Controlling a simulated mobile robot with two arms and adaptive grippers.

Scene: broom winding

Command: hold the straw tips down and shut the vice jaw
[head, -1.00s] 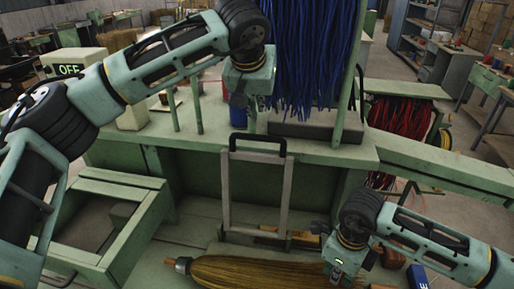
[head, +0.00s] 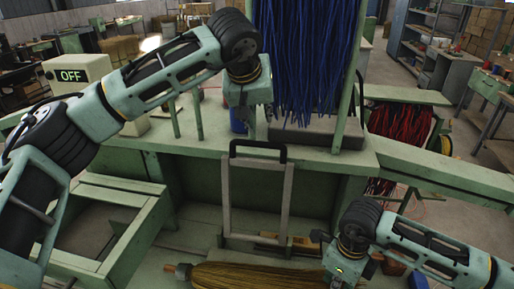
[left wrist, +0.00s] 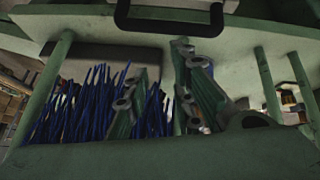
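A bundle of golden straw (head: 250,277) lies on its side low in the head view, with a short wooden handle end (head: 180,271) at its left. My right gripper (head: 338,272) is at the straw's right end; its fingertips and the straw tips there are hidden. A pale upright frame with a black handle (head: 258,147) stands behind the straw; I cannot tell whether it belongs to the vice jaw.
Blue strands (head: 305,60) hang behind the left gripper over a dark block (head: 318,134). A green bench beam (head: 440,172) runs to the right. An open green tray frame (head: 120,187) is at left, below a box marked OFF (head: 72,75).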

